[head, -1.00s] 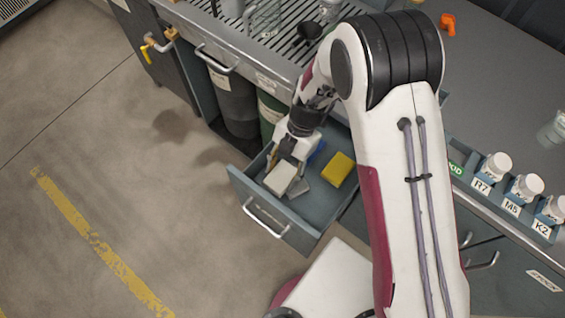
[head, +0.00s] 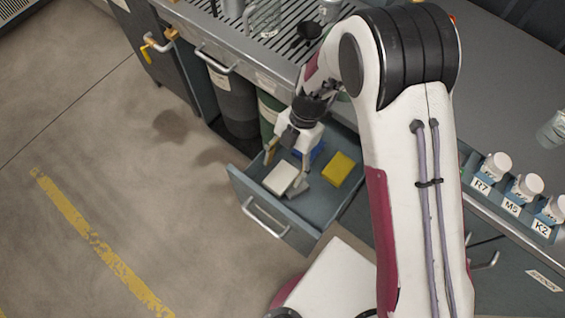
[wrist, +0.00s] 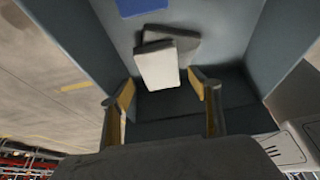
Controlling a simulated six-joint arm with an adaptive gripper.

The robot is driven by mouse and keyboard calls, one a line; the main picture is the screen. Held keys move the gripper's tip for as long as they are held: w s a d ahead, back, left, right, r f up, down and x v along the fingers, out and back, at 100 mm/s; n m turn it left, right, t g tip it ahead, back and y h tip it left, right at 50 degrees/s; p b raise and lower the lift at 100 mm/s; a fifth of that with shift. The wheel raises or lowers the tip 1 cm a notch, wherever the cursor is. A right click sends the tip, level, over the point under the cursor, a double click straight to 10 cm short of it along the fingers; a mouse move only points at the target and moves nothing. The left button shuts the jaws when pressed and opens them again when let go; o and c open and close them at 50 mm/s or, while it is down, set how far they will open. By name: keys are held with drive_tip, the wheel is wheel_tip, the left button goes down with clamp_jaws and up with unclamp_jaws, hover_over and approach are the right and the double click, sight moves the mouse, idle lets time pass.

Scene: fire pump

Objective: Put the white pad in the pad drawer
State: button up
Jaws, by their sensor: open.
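The white pad (head: 281,178) lies inside the open pad drawer (head: 313,218), near its front left, and rests partly over a grey pad (head: 301,188). In the wrist view the white pad (wrist: 158,67) lies between and beyond my fingertips, with the grey pad (wrist: 184,46) partly under it. My gripper (head: 287,167) is over the drawer, just above the white pad. Its fingers (wrist: 160,92) are spread wide on either side and look clear of the pad.
A yellow pad (head: 341,169) lies at the right in the drawer, and a blue pad (wrist: 141,6) lies farther along it. The drawer walls stand close around my gripper. Labelled white jars (head: 496,166) stand on the counter at right.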

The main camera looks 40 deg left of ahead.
sight(289, 167)
drive_tip(key=shift+v, duration=2.8)
drive_tip(key=shift+w+d+r, duration=0.1)
drive_tip(key=shift+w+r, duration=0.05)
drive_tip(key=shift+r, duration=0.1)
drive_tip(key=w+d+r+m+t+y, duration=0.15)
drive_tip(key=w+d+r+m, duration=0.25)
drive_tip(key=d+r+m, duration=0.6)
drive_tip(key=w+d+r+m+t+y, duration=0.1)
drive_tip(key=w+d+r+m+t, duration=0.25)
drive_tip(key=d+r+m, duration=0.45)
drive_tip(key=s+d+r+m+t, duration=0.1)
drive_tip(key=s+d+r+m, duration=0.2)
drive_tip(key=d+m, duration=0.3)
drive_tip(key=s+d+r+m+t+h, duration=0.1)
drive_tip(key=s+d+r+m+t, duration=0.1)
drive_tip(key=d+r+m, duration=0.3)
drive_tip(key=s+d+r+m+t+h, duration=0.1)
drive_tip(key=s+d+r+m+t, duration=0.1)
drive_tip(key=s+d+r+m, duration=0.2)
drive_tip(key=d+m, duration=0.3)
drive_tip(key=d, duration=0.4)
drive_tip(key=shift+s+d, duration=0.15)
drive_tip(key=shift+s, duration=0.25)
